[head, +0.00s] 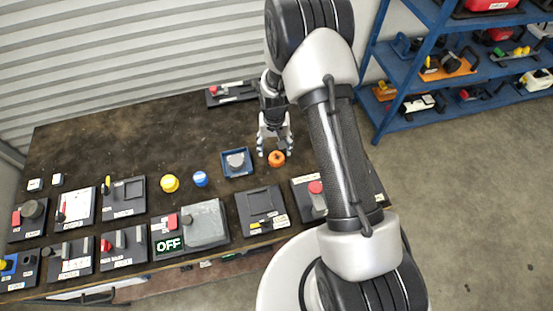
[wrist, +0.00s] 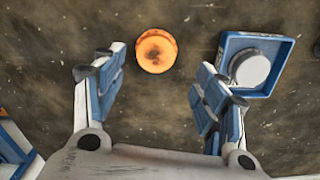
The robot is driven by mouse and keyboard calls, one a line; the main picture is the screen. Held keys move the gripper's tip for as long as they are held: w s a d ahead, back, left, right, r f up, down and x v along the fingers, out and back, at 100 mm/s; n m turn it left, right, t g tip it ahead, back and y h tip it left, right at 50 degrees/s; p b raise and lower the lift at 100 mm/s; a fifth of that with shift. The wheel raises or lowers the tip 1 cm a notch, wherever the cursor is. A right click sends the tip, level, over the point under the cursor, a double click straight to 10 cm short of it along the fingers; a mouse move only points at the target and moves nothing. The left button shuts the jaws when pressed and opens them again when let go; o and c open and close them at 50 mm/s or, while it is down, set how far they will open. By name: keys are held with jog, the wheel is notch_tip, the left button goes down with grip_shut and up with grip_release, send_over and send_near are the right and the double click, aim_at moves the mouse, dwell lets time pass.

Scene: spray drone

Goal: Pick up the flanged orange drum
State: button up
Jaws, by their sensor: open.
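The orange drum (head: 277,158) stands on the dark bench in the head view, just below my gripper (head: 274,145). It has a dark mark on its top. In the wrist view the drum (wrist: 156,51) shows from above as a round orange disc with a paler rim. My gripper (wrist: 154,80) is open, and its two blue and white fingers stand apart with nothing between them. The drum appears beyond the fingertips, roughly midway between them. I cannot tell how high the gripper is above the bench.
A blue square tray (head: 224,168) with a grey round piece (head: 236,160) sits close to the drum's left. A blue drum (head: 200,179) and a yellow one (head: 169,183) stand further left. Several control panels line the bench's front.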

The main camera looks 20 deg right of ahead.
aim_at(277, 157)
jog(key=f, duration=0.1)
jog(key=f+b, duration=0.1)
jog(key=f, duration=0.2)
jog(key=shift+s+d+f, duration=0.25)
jog(key=shift+f, duration=0.35)
jog(key=shift+c, duration=0.2)
jog(key=c, duration=1.1)
